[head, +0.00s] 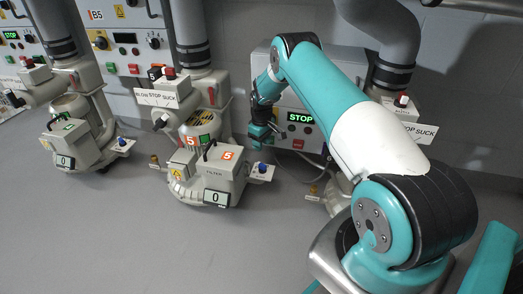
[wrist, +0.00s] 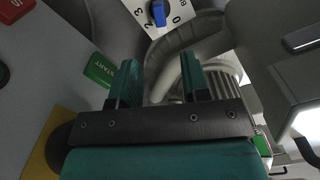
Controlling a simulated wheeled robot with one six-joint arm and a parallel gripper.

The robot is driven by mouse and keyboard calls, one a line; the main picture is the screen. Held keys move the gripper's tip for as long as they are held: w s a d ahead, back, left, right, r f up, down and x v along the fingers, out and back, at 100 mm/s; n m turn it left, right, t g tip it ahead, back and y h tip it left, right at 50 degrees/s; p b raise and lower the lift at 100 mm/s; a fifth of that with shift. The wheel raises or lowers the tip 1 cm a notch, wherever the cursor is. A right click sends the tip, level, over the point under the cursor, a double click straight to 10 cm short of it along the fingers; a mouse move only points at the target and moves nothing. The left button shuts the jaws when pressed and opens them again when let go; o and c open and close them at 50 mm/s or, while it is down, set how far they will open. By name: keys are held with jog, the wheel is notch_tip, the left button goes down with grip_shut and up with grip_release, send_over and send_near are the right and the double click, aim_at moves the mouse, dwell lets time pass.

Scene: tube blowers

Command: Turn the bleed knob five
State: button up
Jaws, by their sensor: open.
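The blower marked 5 (head: 216,187) stands in the middle of the head view, with orange 5 labels on its filter box and a display reading 0. A blue knob (head: 262,168) sits on a small white plate at its right side. My gripper (head: 262,138) is above that plate, apart from the knob. In the wrist view a blue knob (wrist: 158,13) shows at the top edge on a white dial plate marked with numbers such as 3, 2 and 0. The open fingers of my gripper (wrist: 158,78) point towards it, with nothing between them.
Behind my gripper a wall panel has a lit STOP display (head: 300,117). A green START button (wrist: 99,70) shows in the wrist view. Another blower with its own blue knob (head: 122,141) stands at left. A BLOW STOP SUCK lever plate (head: 163,96) juts out. The front floor is clear.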

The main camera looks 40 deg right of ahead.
notch_tip(320, 180, up, 6)
jog(key=p, duration=0.2)
jog(key=shift+r, duration=0.2)
dwell(0.3)
jog(key=s+a+r+n+t+y+p, duration=0.1)
jog(key=s+a+r, duration=0.3)
jog(key=a+r, duration=0.85)
jog(key=s+a+r+n+y+p, duration=0.1)
jog(key=s+a+r, duration=0.3)
jog(key=a+r, duration=0.8)
jog(key=s+a+r+n+y+p, duration=0.1)
jog(key=s+a+r, duration=0.3)
jog(key=s, duration=0.5)
jog(key=s+a+r+n+g+p, duration=0.1)
jog(key=s+a+r, duration=0.25)
jog(key=s, duration=0.55)
jog(key=s+a+r+y, duration=0.1)
jog(key=s+a+r, duration=0.25)
jog(key=s, duration=0.55)
notch_tip(320, 180, up, 37)
jog(key=s+p, duration=0.1)
jog(key=p, duration=3.7)
jog(key=shift+a+r, duration=0.15)
jog(key=shift+a, duration=0.1)
